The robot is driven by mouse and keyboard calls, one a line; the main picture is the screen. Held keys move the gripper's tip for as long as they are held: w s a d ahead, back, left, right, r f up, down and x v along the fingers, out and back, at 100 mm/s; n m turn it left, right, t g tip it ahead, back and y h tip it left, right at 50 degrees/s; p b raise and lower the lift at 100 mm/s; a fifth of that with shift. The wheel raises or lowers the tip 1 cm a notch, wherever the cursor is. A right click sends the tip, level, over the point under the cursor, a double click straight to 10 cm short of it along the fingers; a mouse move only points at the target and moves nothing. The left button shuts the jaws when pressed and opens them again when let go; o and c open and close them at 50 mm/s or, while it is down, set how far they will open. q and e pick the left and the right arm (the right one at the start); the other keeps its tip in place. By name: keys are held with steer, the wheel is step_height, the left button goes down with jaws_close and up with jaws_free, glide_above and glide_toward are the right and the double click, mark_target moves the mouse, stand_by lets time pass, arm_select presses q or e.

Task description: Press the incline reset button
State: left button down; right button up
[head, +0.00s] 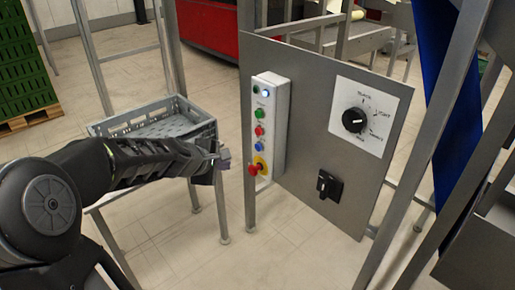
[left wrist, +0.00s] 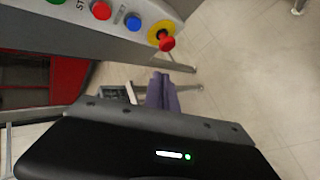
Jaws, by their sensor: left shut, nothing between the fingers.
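A grey button box (head: 274,125) is mounted on a metal panel in the head view. From top to bottom it has a whitish light (head: 265,91), a green button (head: 261,113), a red button (head: 259,131), a blue button (head: 258,147) and a red mushroom knob (head: 254,168) on yellow. The labels are too small to read, so I cannot tell which is the incline reset. In the left wrist view the blue button (left wrist: 133,22) and the mushroom knob (left wrist: 166,43) show near the top. My left gripper (head: 224,158) is shut and empty, left of the box and apart from it.
The metal panel (head: 313,120) also carries a black rotary dial (head: 354,120) and a black switch (head: 329,185). A grey crate (head: 150,107) sits on a stand behind my left arm. Green crates (head: 24,65) are stacked at the far left. Metal posts stand around the panel.

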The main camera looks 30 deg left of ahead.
mark_target(258, 147)
arm_select(q)
steer(key=w+d+p, duration=0.2)
steer(key=w+p, duration=0.1)
steer(key=w, duration=0.5)
steer(key=shift+d, duration=0.25)
steer(key=shift+w, duration=0.1)
stand_by(1.8)
steer(key=shift+w+d, duration=0.1)
steer(key=shift+w, duration=0.25)
steer(key=shift+w+d+p, duration=0.15)
steer(key=shift+w+p, duration=0.25)
steer(key=shift+w, duration=0.05)
stand_by(0.6)
steer(key=shift+s, duration=0.15)
steer(key=shift+s+a+b, duration=0.25)
steer(key=shift+s+b, duration=0.15)
steer(key=shift+s, duration=0.25)
